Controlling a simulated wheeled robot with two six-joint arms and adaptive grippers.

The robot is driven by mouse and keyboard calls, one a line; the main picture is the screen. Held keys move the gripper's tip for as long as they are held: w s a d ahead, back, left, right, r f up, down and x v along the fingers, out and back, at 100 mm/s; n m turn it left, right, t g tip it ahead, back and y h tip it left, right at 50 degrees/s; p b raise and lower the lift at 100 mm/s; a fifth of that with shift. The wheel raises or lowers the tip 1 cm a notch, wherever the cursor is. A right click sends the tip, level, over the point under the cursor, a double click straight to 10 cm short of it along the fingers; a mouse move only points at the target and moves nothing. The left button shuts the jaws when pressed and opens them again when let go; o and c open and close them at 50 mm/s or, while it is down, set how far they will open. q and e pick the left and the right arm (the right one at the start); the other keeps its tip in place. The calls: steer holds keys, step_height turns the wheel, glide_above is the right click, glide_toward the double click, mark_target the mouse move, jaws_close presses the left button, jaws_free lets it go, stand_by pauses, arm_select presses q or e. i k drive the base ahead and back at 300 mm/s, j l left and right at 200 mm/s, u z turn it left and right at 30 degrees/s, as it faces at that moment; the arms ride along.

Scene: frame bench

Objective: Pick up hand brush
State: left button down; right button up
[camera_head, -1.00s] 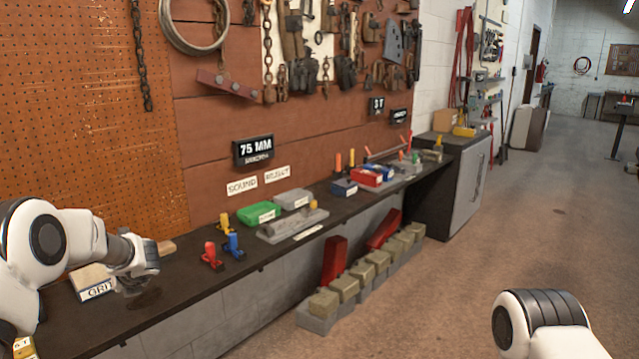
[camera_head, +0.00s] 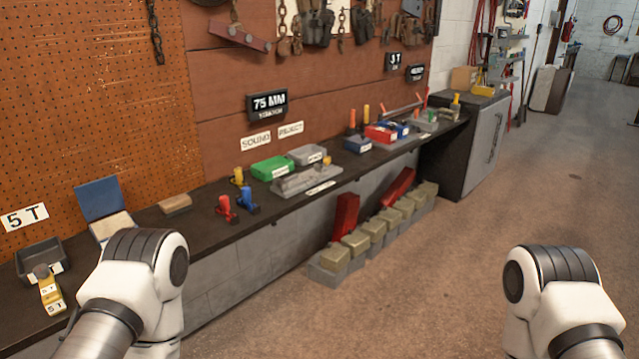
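A small tan-brown wooden block (camera_head: 175,204) lies on the dark bench top, left of the red and blue toggle clamps. It may be the hand brush, but bristles cannot be made out. Nothing touches it. Both of my arms show only as white and grey links at the bottom left and bottom right. Neither gripper is in view.
An open blue-lidded box (camera_head: 101,200) stands left of the block. A grey tray (camera_head: 40,262) and a yellow tagged piece (camera_head: 51,295) are further left. Red (camera_head: 226,207) and blue (camera_head: 246,201) clamps and a green box (camera_head: 272,168) are to the right.

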mark_target(178, 205)
steer(key=u, duration=1.3)
